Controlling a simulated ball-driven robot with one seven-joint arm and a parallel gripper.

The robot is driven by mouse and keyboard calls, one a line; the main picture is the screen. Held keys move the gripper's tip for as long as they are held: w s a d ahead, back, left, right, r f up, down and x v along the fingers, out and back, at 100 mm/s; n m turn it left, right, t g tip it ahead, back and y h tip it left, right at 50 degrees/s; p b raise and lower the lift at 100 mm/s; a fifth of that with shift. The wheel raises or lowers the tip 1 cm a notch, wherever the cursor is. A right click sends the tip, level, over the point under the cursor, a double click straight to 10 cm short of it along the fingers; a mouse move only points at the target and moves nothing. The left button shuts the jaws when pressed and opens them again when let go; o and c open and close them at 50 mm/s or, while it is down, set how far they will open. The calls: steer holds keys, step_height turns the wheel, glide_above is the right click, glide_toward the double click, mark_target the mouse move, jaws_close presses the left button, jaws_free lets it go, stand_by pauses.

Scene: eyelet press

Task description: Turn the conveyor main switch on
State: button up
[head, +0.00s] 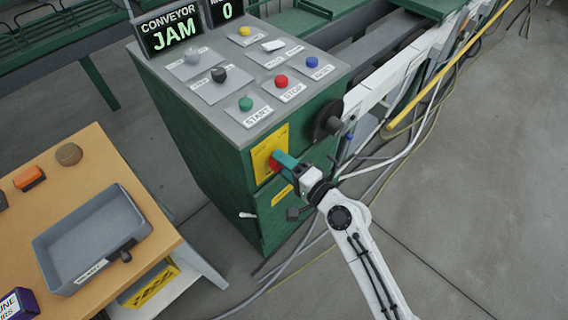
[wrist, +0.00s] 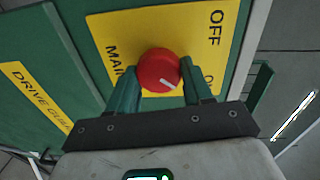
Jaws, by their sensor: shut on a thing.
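The conveyor main switch is a red round knob (wrist: 158,72) on a yellow plate (wrist: 115,30) on the green cabinet side. A short white mark on the knob points to the lower right in the wrist view. "OFF" reads at the plate's upper right; another label beginning with "O" is mostly hidden behind the right finger. My gripper (head: 280,164) is shut on the knob, with one green finger on each side. In the head view the fingers cover part of the knob and plate. The console display (head: 170,32) reads "CONVEYOR JAM".
The console top (head: 220,115) carries green, red, blue and yellow buttons. A black round part (head: 328,118) juts from the cabinet close above my gripper. A lever (head: 247,214) sticks out lower down. A bench with a grey tray (head: 60,270) stands left; cables lie on the floor.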

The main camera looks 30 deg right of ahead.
steer(key=o, duration=1)
steer(key=shift+o, duration=0.2)
steer(key=f+b+v, duration=0.1)
steer(key=b+v, duration=0.1)
steer(key=v, duration=0.8)
steer(key=shift+s+d+r, duration=0.2)
steer(key=shift+s+r, duration=0.2)
steer(key=shift+r, duration=0.1)
steer(key=s+a+f+n+g, duration=0.3)
steer(key=s+f+n+g, duration=0.4)
steer(key=f+n+g, duration=0.15)
steer(key=s+d+n+g+h, duration=0.5)
steer(key=s+d+g, duration=0.1)
steer(key=s, duration=0.6)
steer(key=shift+s+d+f+g, duration=0.25)
steer(key=shift+d+f+g, duration=0.15)
steer(key=shift+d, duration=0.25)
